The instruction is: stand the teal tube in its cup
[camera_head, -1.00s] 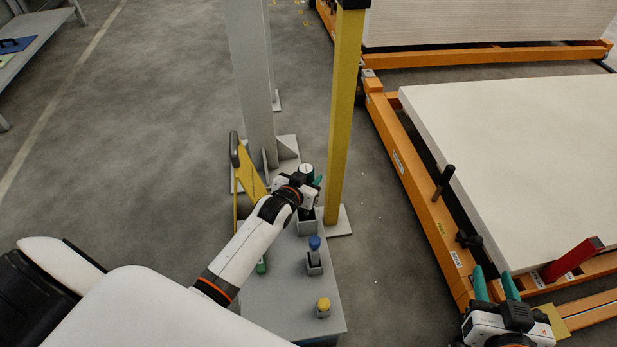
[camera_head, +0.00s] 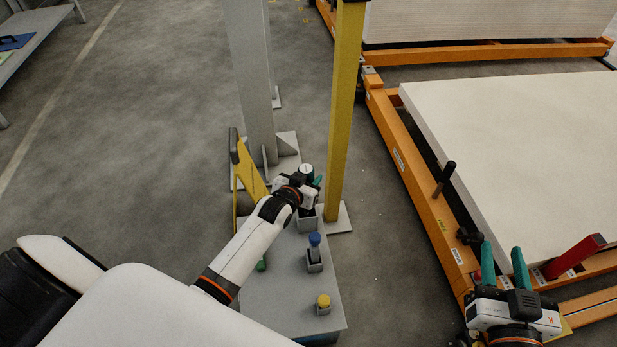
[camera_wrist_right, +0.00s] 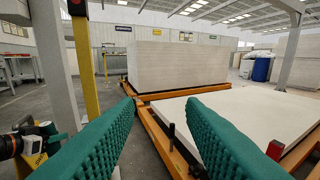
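A grey bench (camera_head: 284,290) carries a row of small square grey cups. The nearest cups hold a yellow-topped piece (camera_head: 323,301) and a blue-topped piece (camera_head: 315,240). A farther cup (camera_head: 307,222) stands just below my left gripper (camera_head: 317,183), with something dark at its mouth. The left gripper's teal fingers are mostly hidden behind its wrist, so its opening and any grip are unclear. A green piece (camera_head: 262,264) lies beside my left forearm, partly covered; I cannot tell whether it is the teal tube. My right gripper (camera_head: 504,262) is open and empty, away from the bench.
A yellow post (camera_head: 345,120) and a grey column (camera_head: 250,90) stand behind the bench. An orange frame (camera_head: 415,185) with a white slab (camera_head: 520,150) and a red upright (camera_head: 575,257) lies by my right gripper.

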